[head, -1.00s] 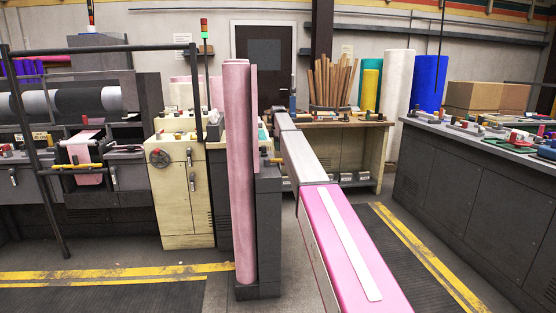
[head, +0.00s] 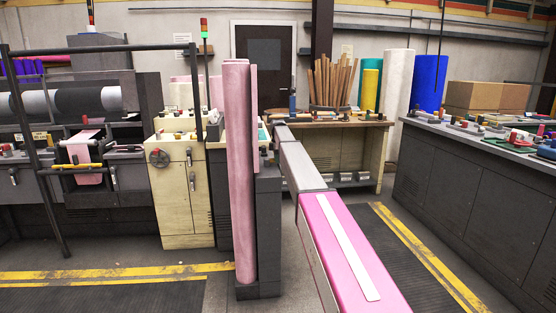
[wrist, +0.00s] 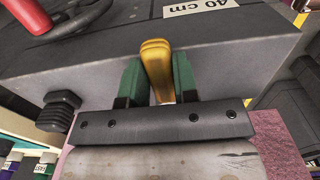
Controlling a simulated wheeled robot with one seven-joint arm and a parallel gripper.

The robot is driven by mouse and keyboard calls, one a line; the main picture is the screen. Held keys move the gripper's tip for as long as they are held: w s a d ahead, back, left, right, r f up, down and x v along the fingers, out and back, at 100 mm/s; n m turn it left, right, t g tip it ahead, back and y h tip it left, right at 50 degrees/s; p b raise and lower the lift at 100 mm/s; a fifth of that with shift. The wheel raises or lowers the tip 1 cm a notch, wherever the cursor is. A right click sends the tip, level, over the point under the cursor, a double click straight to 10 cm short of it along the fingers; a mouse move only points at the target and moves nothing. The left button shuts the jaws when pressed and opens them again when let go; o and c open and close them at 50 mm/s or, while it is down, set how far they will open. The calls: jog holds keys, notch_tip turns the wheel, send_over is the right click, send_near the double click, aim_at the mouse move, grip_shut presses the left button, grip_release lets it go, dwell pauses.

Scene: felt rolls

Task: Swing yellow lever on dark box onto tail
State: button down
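In the wrist view the yellow lever (wrist: 157,62) stands out from the face of a dark box (wrist: 105,70) that has a "40 cm" label. My gripper (wrist: 159,78) has its two green fingers on either side of the lever, close against it, and appears shut on it. Pink felt (wrist: 283,135) shows below the box at the right; I cannot tell whether this is the tail. In the head view the gripper and lever cannot be made out beside the tall pink roll (head: 238,170).
A red-handled part (wrist: 30,14) and a dark ribbed knob (wrist: 58,110) are at the left of the wrist view. In the head view a cream cabinet (head: 182,195) stands left of the roll, a wooden bench (head: 355,160) behind my arm, and a dark counter (head: 480,190) at the right.

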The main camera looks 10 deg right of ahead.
jog(key=shift+s, duration=0.15)
jog(key=s+m, duration=0.1)
jog(key=m, duration=0.2)
jog(key=shift+s+a+m, duration=0.15)
jog(key=shift+s+m, duration=0.15)
jog(key=shift+s, duration=0.1)
jog(key=s+m, duration=0.1)
jog(key=m, duration=0.1)
jog(key=a+m, duration=0.1)
jog(key=shift+s+m, duration=0.4)
jog(key=m, duration=0.1)
jog(key=s+a+m, duration=0.1)
jog(key=m, duration=0.1)
jog(key=shift+s+a, duration=0.1)
jog(key=shift+a, duration=0.05)
jog(key=shift+s+a+m, duration=0.2)
jog(key=shift+a+m, duration=0.25)
jog(key=shift+m, duration=0.6)
jog(key=shift+s+a+m, duration=0.2)
jog(key=shift+a+m, duration=0.25)
jog(key=shift+m, duration=0.6)
jog(key=c, duration=0.9)
grip_release()
